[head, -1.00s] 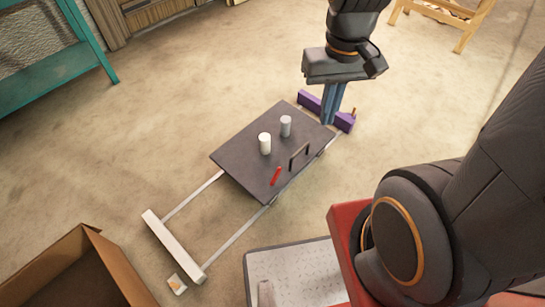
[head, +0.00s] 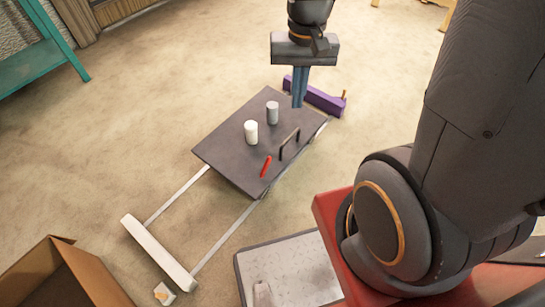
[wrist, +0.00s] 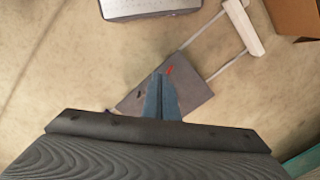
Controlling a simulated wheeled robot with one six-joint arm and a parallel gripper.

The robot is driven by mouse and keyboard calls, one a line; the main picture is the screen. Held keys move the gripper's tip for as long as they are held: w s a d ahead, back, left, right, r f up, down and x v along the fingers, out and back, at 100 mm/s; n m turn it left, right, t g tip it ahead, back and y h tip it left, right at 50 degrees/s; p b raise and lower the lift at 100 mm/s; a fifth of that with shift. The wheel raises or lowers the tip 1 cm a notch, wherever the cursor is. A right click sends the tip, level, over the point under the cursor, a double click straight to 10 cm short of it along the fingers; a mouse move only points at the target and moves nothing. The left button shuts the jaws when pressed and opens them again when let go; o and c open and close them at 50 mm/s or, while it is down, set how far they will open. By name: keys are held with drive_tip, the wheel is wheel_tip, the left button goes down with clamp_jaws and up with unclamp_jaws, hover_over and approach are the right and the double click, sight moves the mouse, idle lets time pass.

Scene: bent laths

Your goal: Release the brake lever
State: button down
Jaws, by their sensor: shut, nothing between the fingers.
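A small red lever (head: 266,167), which looks like the brake lever, lies at a slant on the near right part of a dark flat platform (head: 220,150). In the wrist view the red piece (wrist: 169,71) shows just beyond the fingertips. My gripper (head: 298,104) points down with its blue fingers together and empty. It is at the platform's far right corner, in front of the purple bar, apart from the red lever. Its height above the platform is hard to tell. The fingers (wrist: 157,76) hide part of the platform in the wrist view.
A black handle (head: 289,143) stands between gripper and lever. White (head: 251,132) and grey (head: 272,112) cylinders stand on the platform. Rails run to a white bar (head: 158,252); a purple bar (head: 322,97) is behind. A cardboard box (head: 85,275) is near left. Open floor lies left.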

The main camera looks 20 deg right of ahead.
drive_tip(key=w+f+m+b, duration=0.2)
drive_tip(key=w+f+b, duration=0.4)
drive_tip(key=f+b, duration=0.3)
drive_tip(key=w+f+m+b, duration=0.3)
drive_tip(key=w+f+b, duration=0.3)
drive_tip(key=f, duration=1)
drive_tip(key=w+f+m+b, duration=0.2)
drive_tip(key=w+f+b, duration=0.5)
drive_tip(key=f+b, duration=0.5)
drive_tip(key=shift+d+f+m+g+y, duration=0.3)
drive_tip(key=shift+d+f+m+y, duration=0.1)
drive_tip(key=shift+f, duration=0.25)
drive_tip(key=shift+w+a, duration=0.1)
drive_tip(key=b, duration=0.6)
approach(266, 167)
drive_tip(key=w+d+f, duration=0.3)
drive_tip(key=w+f, duration=0.1)
drive_tip(key=f, duration=0.2)
drive_tip(key=shift+s+d+r, duration=0.15)
drive_tip(key=shift+s+d, duration=0.05)
drive_tip(key=shift+s, duration=0.05)
drive_tip(key=shift+r+p, duration=0.15)
drive_tip(key=shift+p, duration=0.25)
